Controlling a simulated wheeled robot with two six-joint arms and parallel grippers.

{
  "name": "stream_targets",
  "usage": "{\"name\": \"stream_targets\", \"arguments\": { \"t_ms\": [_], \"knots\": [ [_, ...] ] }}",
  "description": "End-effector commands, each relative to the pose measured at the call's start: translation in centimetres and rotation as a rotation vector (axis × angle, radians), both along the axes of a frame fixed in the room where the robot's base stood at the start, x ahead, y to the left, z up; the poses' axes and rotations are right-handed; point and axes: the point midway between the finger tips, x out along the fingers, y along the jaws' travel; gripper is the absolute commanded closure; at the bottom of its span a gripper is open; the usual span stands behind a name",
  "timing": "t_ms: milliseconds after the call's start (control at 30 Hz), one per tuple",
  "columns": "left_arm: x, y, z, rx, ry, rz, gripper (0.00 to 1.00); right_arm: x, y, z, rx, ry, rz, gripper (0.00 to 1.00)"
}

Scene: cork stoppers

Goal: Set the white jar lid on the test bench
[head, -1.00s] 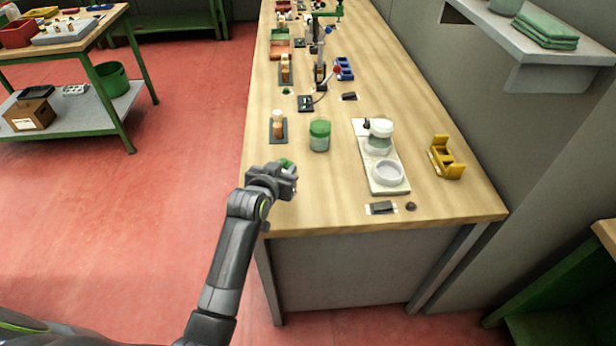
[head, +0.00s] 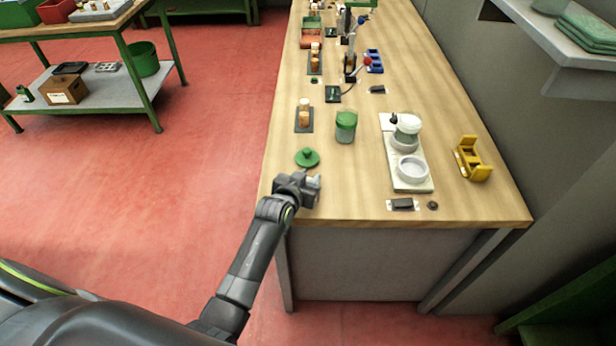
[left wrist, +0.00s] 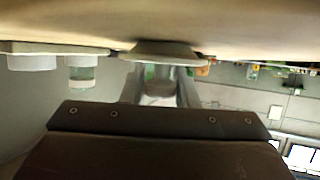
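In the left wrist view the bench top is at the upper edge, so the picture is upside down. A pale disc, the white jar lid (left wrist: 162,49), is flat at the bench surface, touching or almost touching it. Its knob is between the fingers of my left gripper (left wrist: 161,88), which look shut on it. In the head view my left gripper (head: 308,191) is low over the near left corner of the test bench (head: 350,195). A small whitish piece shows at its right side; the gripper hides the rest. My right gripper is not in view.
A green knobbed lid (head: 307,158) lies just beyond the gripper. To the right are a white tray (head: 411,184) with a glass jar (head: 407,126) and white ring (head: 412,168), and a yellow holder (head: 473,160). Bare wood lies between.

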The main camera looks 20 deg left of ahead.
Motion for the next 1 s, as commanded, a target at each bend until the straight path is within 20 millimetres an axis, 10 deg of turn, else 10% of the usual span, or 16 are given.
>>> {"name": "stream_targets", "arguments": {
  "t_ms": [567,1000],
  "knots": [
    [-0.6,0.1,0.5,0.0,-0.001,0.001,0.55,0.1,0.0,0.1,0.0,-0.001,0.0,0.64],
    [-6.6,0.7,3.0,-0.002,-0.001,0.002,0.55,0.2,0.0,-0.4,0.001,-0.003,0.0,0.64]
  ]
}}
